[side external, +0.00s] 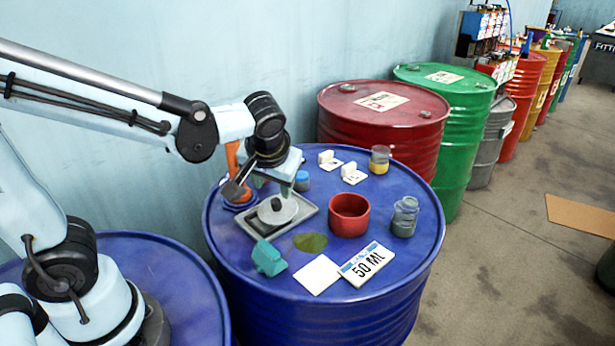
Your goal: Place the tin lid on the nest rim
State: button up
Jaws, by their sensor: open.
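A grey round disc with a small dark knob, which looks like the tin lid (277,209), lies on a shallow grey square tray (306,214) on the blue drum. I cannot tell for certain which part is the nest rim. My gripper (248,188) is open, just above and to the left of the disc, near the tray's back left edge. It appears apart from the disc. My wrist partly hides an orange upright object (235,160) on a blue base behind it.
A red cup (349,214), grey jar (404,217), glass with yellow liquid (380,160) and small blue-capped container (302,181) stand around the tray.

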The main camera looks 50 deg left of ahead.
jog(key=shift+s+d+r+m+t+h, duration=0.3)
jog(key=shift+s+d+m+t+h, duration=0.1)
jog(key=shift+s+m+t+h, duration=0.35)
jog(key=shift+s+d+r+m+t+h, duration=0.3)
jog(key=shift+s+m+t+h, duration=0.2)
jog(key=shift+s+m+h, duration=0.35)
jog(key=shift+s+d+r+m+t+h, duration=0.25)
jog(key=shift+s+d+m+t+h, duration=0.2)
jog(key=shift+s+m+t+h, duration=0.45)
